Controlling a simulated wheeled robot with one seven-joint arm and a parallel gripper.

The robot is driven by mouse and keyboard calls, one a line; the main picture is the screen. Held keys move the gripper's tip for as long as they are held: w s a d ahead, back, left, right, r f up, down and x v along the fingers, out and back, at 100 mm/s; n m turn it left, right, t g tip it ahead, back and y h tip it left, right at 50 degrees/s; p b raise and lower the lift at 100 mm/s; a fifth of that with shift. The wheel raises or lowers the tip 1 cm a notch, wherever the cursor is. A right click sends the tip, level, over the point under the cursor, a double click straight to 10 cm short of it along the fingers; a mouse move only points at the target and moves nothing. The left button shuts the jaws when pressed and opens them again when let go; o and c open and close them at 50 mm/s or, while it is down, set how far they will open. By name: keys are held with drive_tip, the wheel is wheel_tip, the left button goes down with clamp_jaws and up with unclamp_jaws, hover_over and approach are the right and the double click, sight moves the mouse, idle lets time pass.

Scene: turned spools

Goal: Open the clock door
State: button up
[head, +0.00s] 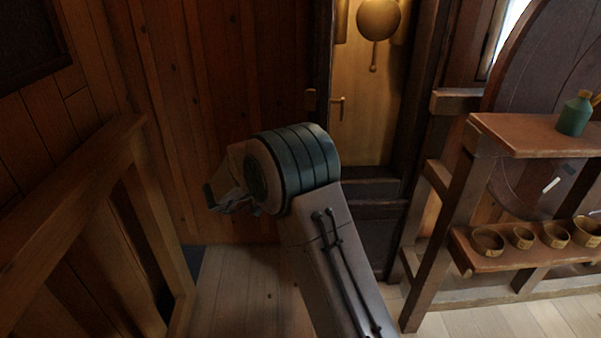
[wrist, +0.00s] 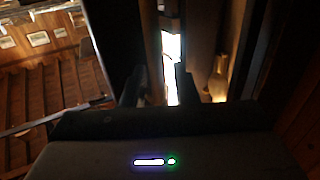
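The clock (head: 386,186) is a tall dark wooden case at the upper middle of the head view. Its lit golden front shows a round brass pendulum (head: 378,19) and a small brass handle (head: 338,104) at lower left. I cannot tell whether the clock door is shut or ajar. My gripper (wrist: 160,76) shows in the wrist view with its two dark fingers apart and nothing clearly between them. A bright vertical strip lies beyond the fingers. In the head view my arm reaches up left of the clock, and the fingers are not clearly visible there.
A wooden railing (head: 75,215) stands at left. A shelf unit (head: 533,137) at right holds a green bottle (head: 575,114) and several small bowls (head: 488,242). Wooden floor (head: 235,290) is bare at lower left.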

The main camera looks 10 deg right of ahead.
drive_tip(key=shift+a+f, duration=0.15)
drive_tip(key=shift+a, duration=0.1)
drive_tip(key=v, duration=1.3)
drive_tip(key=shift+s+a+p, duration=0.25)
drive_tip(key=shift+a+p, duration=0.1)
drive_tip(key=shift+p, duration=0.05)
